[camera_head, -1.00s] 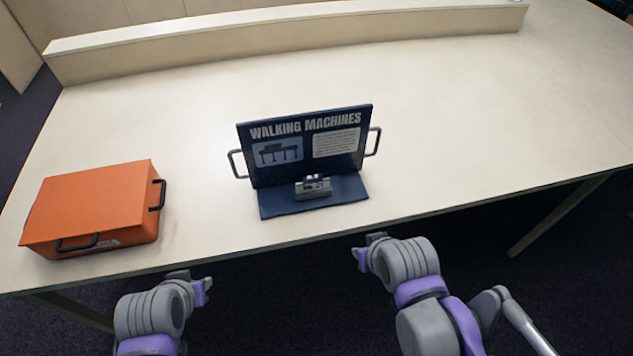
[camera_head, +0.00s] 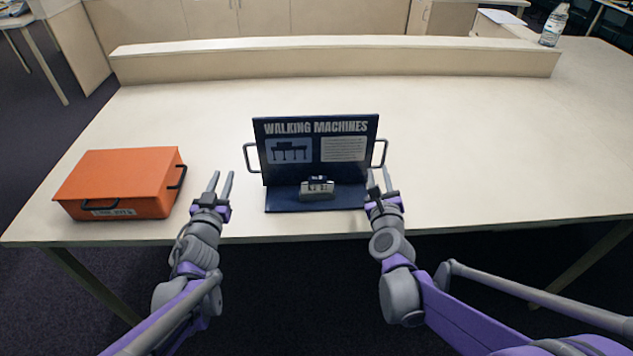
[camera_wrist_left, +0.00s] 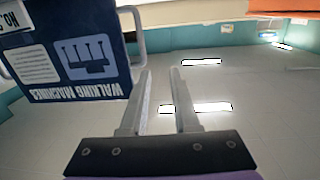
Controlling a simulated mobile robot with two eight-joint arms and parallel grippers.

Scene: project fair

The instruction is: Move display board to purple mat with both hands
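The dark blue display board (camera_head: 317,136) stands upright on the table, facing me, with a metal handle on each side and a small grey model (camera_head: 316,187) on its base. It also shows upside down in the left wrist view (camera_wrist_left: 70,52). My left gripper (camera_head: 219,186) is open and empty, in front of and left of the board's left handle (camera_head: 250,158). My right gripper (camera_head: 379,180) is near the board's right handle (camera_head: 381,153), its fingers apart with nothing visible between them. I cannot tell if it touches the handle. No purple mat is seen.
An orange case (camera_head: 122,180) with black handles lies on the table at the left. A long low ledge (camera_head: 330,62) runs along the back. A bottle (camera_head: 553,24) stands at the far right. The table (camera_head: 490,140) is clear right of the board.

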